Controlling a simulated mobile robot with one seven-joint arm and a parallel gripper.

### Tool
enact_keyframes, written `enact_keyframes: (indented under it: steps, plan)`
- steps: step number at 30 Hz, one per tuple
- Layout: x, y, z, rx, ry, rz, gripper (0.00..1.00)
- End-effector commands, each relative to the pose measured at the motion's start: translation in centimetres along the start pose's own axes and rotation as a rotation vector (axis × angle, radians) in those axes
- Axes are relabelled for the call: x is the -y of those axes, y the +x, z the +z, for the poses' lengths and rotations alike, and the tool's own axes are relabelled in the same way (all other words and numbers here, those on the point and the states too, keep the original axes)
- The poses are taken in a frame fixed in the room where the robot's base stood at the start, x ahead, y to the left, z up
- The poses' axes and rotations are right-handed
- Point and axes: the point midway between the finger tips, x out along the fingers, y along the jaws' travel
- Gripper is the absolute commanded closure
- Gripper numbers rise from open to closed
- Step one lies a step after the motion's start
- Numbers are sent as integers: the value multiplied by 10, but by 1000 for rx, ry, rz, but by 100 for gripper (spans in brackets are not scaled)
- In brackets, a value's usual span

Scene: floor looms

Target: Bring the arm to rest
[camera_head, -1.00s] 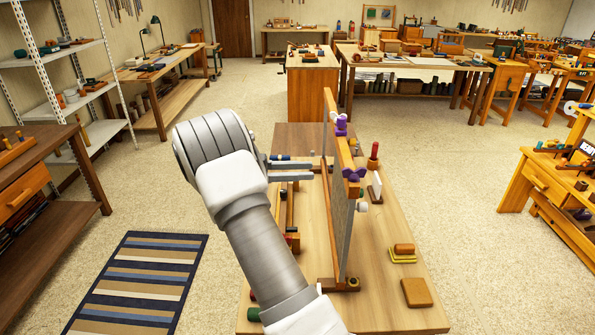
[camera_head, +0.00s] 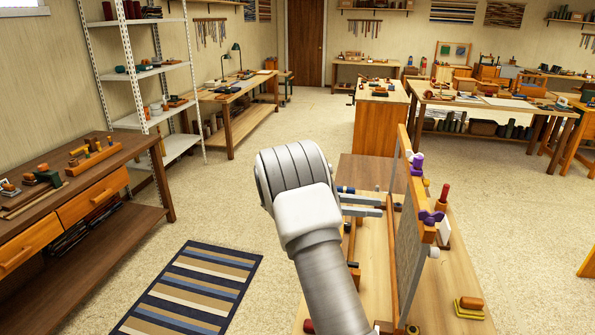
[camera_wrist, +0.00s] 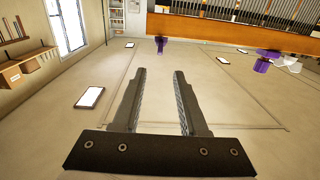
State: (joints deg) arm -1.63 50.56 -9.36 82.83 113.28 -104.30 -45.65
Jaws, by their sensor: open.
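My arm reaches up from the bottom of the head view, with its white and grey wrist bent over. My gripper (camera_head: 383,205) points right, its two pale fingers apart with nothing visible between them. It is above the wooden table (camera_head: 455,290), close to the left side of an upright loom frame (camera_head: 410,235). Whether the fingers touch the frame I cannot tell. In the wrist view my gripper (camera_wrist: 160,72) shows two dark, parted fingers with an empty gap. A wooden bar (camera_wrist: 225,35) with purple clamps (camera_wrist: 264,60) crosses above them in that picture.
A striped rug (camera_head: 190,292) lies on the floor at left. A brown workbench (camera_head: 60,190) and a white shelf rack (camera_head: 150,75) stand along the left. Another bench (camera_head: 380,120) stands behind the loom table. Open floor lies between the rug and the back benches.

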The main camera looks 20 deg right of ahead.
Motion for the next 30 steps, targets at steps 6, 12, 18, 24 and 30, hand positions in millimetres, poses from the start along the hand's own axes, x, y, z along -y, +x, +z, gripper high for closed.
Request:
enact_keyframes:
  steps: [6, 12, 18, 24, 30]
  plan:
    - [11, 2, -11, 25, 39, -71, 57]
    - [60, -6, -61, 138, 187, -414, 57]
    - [95, -47, -123, 278, 295, -844, 57]
    - [86, -108, -174, 411, 299, -1257, 57]
    - [30, -168, -202, 527, 176, -1626, 57]
